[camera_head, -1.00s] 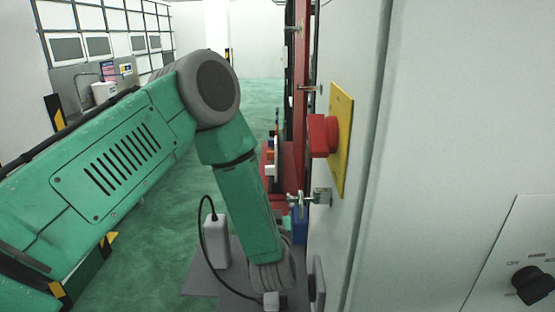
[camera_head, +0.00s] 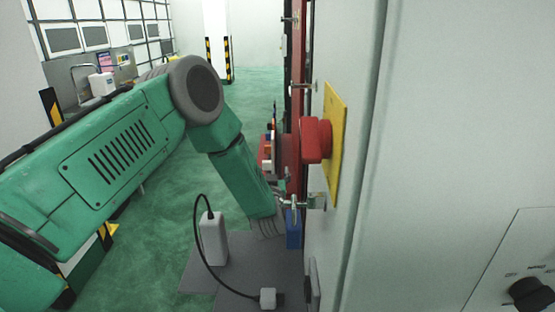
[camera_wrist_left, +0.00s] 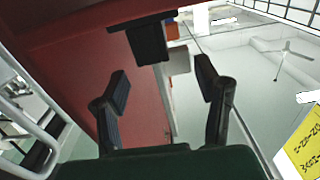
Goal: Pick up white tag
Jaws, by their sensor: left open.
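A pale block that looks like the white tag (camera_wrist_left: 180,62) hangs beside a red panel (camera_wrist_left: 60,50) in the left wrist view, just beyond the fingertips. A black block (camera_wrist_left: 148,42) is left of it and an orange piece (camera_wrist_left: 172,30) above it. In the head view, small coloured tags, one of them white (camera_head: 267,153), are at the edge of the red panel. My left gripper (camera_wrist_left: 163,85) is open, its two black fingers apart with nothing between them. In the head view it is largely hidden by my arm. My right gripper is not in view.
A red button (camera_head: 317,140) on a yellow plate (camera_head: 336,145) juts from the grey cabinet (camera_head: 450,120) close on the right. A metal latch (camera_head: 300,202) sticks out below. A white box with a black cable (camera_head: 214,240) stands below.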

